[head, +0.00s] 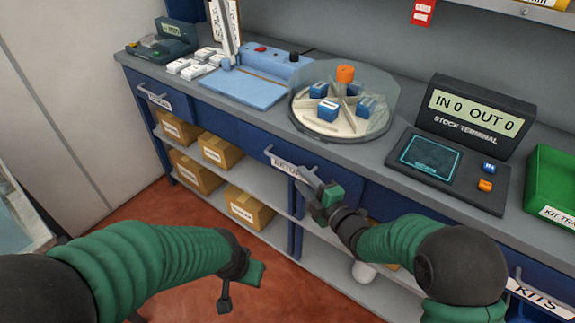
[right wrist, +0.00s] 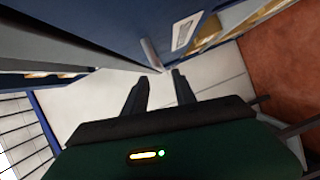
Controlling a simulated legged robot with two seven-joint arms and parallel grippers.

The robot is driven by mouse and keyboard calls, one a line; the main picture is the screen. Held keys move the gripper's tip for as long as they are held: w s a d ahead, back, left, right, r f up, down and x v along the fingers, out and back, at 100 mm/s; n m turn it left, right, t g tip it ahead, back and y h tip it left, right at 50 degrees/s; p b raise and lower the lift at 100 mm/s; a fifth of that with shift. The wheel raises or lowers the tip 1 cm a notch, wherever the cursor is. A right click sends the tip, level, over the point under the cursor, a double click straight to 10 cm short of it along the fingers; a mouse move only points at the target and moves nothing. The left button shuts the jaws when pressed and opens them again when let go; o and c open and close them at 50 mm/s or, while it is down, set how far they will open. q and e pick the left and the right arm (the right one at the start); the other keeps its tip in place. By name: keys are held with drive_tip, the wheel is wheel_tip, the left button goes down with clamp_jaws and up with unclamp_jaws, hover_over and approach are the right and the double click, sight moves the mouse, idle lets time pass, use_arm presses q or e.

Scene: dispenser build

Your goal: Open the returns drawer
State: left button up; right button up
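The returns drawer (head: 258,153) is a blue drawer front under the counter, flush with the cabinet. Its white label, partly covered, reads "RETU…". Its pale bar handle (head: 283,163) is partly hidden by my right gripper. My right gripper (head: 307,187) is at the handle's right end, with its fingers pointing toward the drawer front. Contact is not clear. My left gripper (head: 238,285) hangs low over the red floor, away from the drawer.
Another labelled drawer (head: 160,98) is at left and a KITS drawer (head: 540,300) at right. Open shelves with cardboard boxes (head: 248,207) lie below. The counter holds a round carousel (head: 340,134), a stock terminal (head: 470,115) and a green tray (head: 552,175). Floor in front is clear.

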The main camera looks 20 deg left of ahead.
sight(287, 164)
drive_tip(key=b+x, duration=0.1)
drive_tip(key=x, duration=0.7)
drive_tip(key=shift+w+a+f, duration=0.15)
drive_tip(key=shift+w+a, duration=0.05)
drive_tip(key=shift+a, duration=0.15)
clamp_jaws()
drive_tip(key=shift+s+f, duration=0.1)
drive_tip(key=shift+f, duration=0.1)
idle(0.6)
